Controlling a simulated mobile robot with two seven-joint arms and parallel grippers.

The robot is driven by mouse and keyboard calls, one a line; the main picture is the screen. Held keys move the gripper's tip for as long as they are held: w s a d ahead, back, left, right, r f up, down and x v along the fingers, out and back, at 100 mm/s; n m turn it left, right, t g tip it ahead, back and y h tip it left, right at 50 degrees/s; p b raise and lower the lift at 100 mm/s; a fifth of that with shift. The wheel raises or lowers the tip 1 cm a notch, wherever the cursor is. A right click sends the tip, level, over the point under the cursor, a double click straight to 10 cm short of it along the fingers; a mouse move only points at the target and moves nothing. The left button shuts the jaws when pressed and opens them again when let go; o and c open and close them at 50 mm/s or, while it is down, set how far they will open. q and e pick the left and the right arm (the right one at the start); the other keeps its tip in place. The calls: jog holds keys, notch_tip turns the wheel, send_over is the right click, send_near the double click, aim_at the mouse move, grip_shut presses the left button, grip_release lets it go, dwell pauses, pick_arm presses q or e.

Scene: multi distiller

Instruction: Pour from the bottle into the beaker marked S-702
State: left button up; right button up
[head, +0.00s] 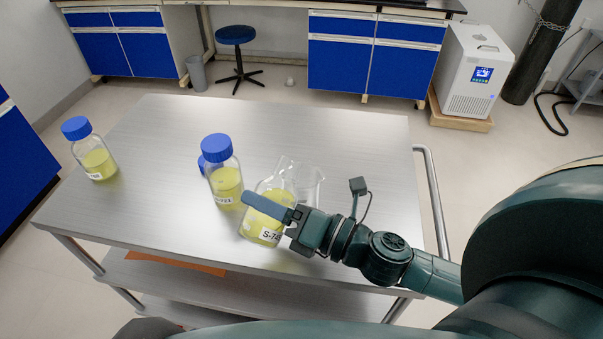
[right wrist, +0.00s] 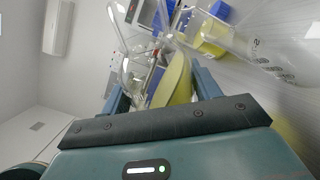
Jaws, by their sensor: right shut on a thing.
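My right gripper (head: 268,212) is shut on a clear glass bottle (head: 262,230) of yellow liquid. Its label begins S-7; the rest is partly covered by the gripper. The bottle has no cap and leans to the right in the head view, its mouth near a clear beaker (head: 312,182). The beaker looks empty and stands just behind and right of the bottle; its marking is unreadable there. In the right wrist view the yellow liquid (right wrist: 176,80) shows between the fingers (right wrist: 162,84), and clear glass with a mark (right wrist: 270,62) lies at the right. My left gripper is out of view.
A blue-capped bottle (head: 224,182) of yellow liquid stands close left of the held bottle, with another blue cap (head: 203,165) partly hidden behind it. Another capped bottle (head: 97,160) stands at the cart's left. The metal top (head: 350,140) is clear at the back.

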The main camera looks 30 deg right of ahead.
aim_at(269, 185)
pick_arm(q)
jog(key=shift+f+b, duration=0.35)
jog(key=shift+b, duration=0.25)
pick_arm(e)
jog(key=shift+s+a+f+m, duration=0.1)
jog(key=shift+a+f+m, duration=0.05)
jog(key=shift+m, duration=0.85)
jog(key=shift+a+r+m, duration=0.1)
jog(key=shift+r+m, duration=0.5)
jog(key=shift+m, duration=0.2)
dwell(1.2)
pick_arm(q)
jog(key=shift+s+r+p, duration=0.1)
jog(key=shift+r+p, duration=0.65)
jog(key=shift+p, duration=0.45)
pick_arm(e)
jog(key=shift+w+d+r+m+t, duration=0.2)
jog(key=shift+d+r+m+t, duration=0.15)
jog(key=shift+r+m, duration=0.5)
pick_arm(q)
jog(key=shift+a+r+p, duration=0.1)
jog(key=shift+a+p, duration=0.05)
jog(key=shift+p, duration=0.35)
pick_arm(e)
jog(key=shift+d+m, duration=0.1)
jog(key=shift+m, duration=0.45)
